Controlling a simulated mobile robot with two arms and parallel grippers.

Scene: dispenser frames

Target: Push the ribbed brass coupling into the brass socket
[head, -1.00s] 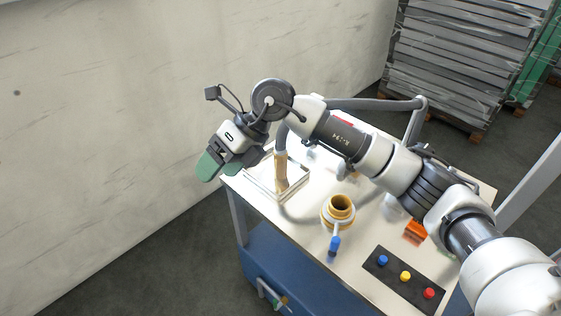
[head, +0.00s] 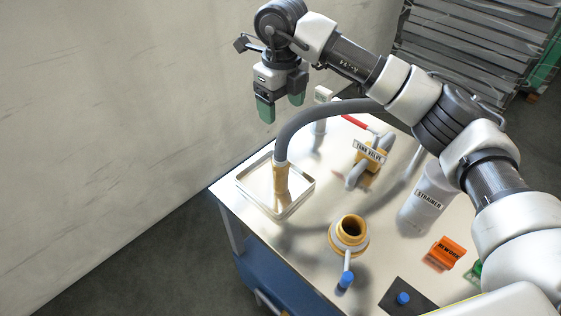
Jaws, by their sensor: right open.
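The ribbed brass coupling (head: 280,180) is on the end of a thick grey hose (head: 325,113). It stands about upright in a shallow metal tray (head: 306,192) at the table's left corner. The brass socket (head: 350,232) is a round collar with a dark opening facing up, on the table to the right of and nearer than the tray. A lever with a blue knob (head: 345,280) sticks out from its near side. My right gripper (head: 281,104) is open and empty, its green fingers pointing down, above and behind the coupling and apart from it. My left gripper is out of view.
A tank valve (head: 369,153) with a red handle stands behind the socket. A white strainer (head: 427,200) and an orange rework block (head: 446,253) are to the right. A dark button panel (head: 388,291) is at the front. A pale wall is left of the table.

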